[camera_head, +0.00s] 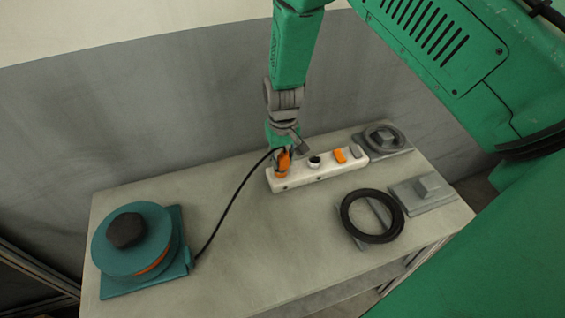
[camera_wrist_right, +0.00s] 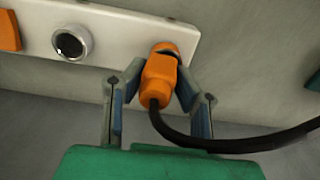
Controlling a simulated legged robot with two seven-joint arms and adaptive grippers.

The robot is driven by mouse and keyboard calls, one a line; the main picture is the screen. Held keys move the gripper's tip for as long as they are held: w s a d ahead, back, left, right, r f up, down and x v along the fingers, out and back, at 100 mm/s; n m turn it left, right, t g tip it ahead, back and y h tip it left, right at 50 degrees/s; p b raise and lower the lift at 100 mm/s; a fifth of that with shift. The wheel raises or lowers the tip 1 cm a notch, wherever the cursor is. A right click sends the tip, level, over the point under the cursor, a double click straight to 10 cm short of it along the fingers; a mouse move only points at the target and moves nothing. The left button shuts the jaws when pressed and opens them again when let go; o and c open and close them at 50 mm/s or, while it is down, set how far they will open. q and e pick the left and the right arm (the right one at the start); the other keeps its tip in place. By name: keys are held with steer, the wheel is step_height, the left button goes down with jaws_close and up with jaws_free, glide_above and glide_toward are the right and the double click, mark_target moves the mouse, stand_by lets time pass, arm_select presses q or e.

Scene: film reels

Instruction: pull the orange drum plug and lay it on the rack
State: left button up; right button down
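The orange drum plug (camera_head: 284,162) is at the left end of a white power strip (camera_head: 318,173) on the table. Its black cable (camera_head: 232,207) runs to the teal drum (camera_head: 118,245) at the left. My right gripper (camera_head: 281,147) reaches down to the plug from above. In the right wrist view, the orange plug (camera_wrist_right: 160,78) lies between the two fingers of the right gripper (camera_wrist_right: 161,76), its head still against the strip. The fingertips are very close to its sides; contact is unclear. I cannot pick out the rack. My left gripper is out of view.
An orange switch (camera_head: 339,156) and a round socket (camera_head: 314,162) are on the strip. A black ring (camera_head: 346,218) and several grey blocks, one a flat plate (camera_head: 424,199), lie at the right. The table front between drum and ring is clear. A grey wall stands behind.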

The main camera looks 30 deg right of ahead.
mark_target(281, 156)
steer(key=shift+a+r, duration=0.2)
steer(key=shift+a, duration=0.2)
steer(key=shift+a+r, duration=0.1)
steer(key=shift+r, duration=0.05)
steer(key=shift+s+d+r+p, duration=0.1)
steer(key=shift+d+r+p, duration=0.05)
steer(key=shift+r+p, duration=0.55)
steer(key=shift+d+r+p, duration=0.1)
steer(key=shift+r+p, duration=0.5)
steer(key=shift+p, duration=0.1)
steer(key=shift+a+r+p, duration=0.15)
steer(key=shift+r+p, duration=0.95)
steer(key=shift+r, duration=0.2)
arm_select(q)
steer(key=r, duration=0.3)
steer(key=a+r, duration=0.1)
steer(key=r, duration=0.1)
arm_select(e)
steer(key=shift+r, duration=0.2)
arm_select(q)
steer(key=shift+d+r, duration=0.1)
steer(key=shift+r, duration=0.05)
arm_select(e)
steer(key=shift+r+p, duration=0.95)
steer(key=shift+p, duration=0.1)
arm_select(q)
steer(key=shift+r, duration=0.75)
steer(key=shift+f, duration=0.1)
arm_select(e)
steer(key=shift+f, duration=0.15)
